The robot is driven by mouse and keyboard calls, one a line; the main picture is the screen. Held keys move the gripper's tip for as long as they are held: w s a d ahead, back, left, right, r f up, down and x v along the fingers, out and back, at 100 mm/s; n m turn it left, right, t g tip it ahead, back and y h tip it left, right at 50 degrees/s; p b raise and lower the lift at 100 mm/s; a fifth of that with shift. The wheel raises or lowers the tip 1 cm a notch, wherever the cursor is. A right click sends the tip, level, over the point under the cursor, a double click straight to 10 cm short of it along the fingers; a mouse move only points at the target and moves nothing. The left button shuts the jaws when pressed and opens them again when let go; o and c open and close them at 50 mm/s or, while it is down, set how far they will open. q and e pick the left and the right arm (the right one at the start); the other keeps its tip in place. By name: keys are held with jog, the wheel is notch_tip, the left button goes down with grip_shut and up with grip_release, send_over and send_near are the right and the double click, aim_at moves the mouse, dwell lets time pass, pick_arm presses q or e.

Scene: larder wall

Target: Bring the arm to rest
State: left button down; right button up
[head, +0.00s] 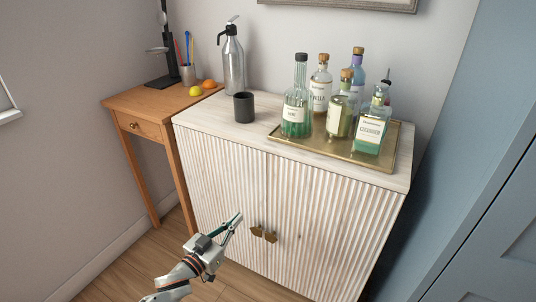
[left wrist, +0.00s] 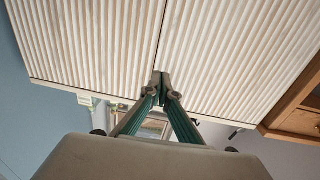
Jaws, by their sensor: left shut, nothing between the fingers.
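My right gripper is not in view.
A brass tray (head: 345,151) with several bottles stands on the cabinet top, with a dark cup (head: 244,107) and a soda siphon (head: 231,62) to the left. A wooden side table (head: 148,99) adjoins on the left. Open floor (head: 145,262) lies in front.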

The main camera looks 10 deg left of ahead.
pick_arm(q)
jog(key=s+f+g+y+p, duration=0.2)
jog(key=s+f+g+p, duration=0.1)
jog(key=s, duration=1.3)
jog(key=s+a+f+g+y+p, duration=0.1)
jog(key=s+f+g+y+p, duration=0.1)
jog(key=s, duration=1.4)
notch_tip(320, 180, down, 3)
jog(key=shift+s+a+r+n+g+y+p, duration=0.15)
jog(key=shift+a+n+g+y+p, duration=0.2)
jog(key=shift+p, duration=0.45)
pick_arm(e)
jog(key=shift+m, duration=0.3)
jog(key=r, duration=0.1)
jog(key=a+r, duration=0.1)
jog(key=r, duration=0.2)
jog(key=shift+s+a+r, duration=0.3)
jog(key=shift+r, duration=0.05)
pick_arm(q)
jog(key=shift+d, duration=0.1)
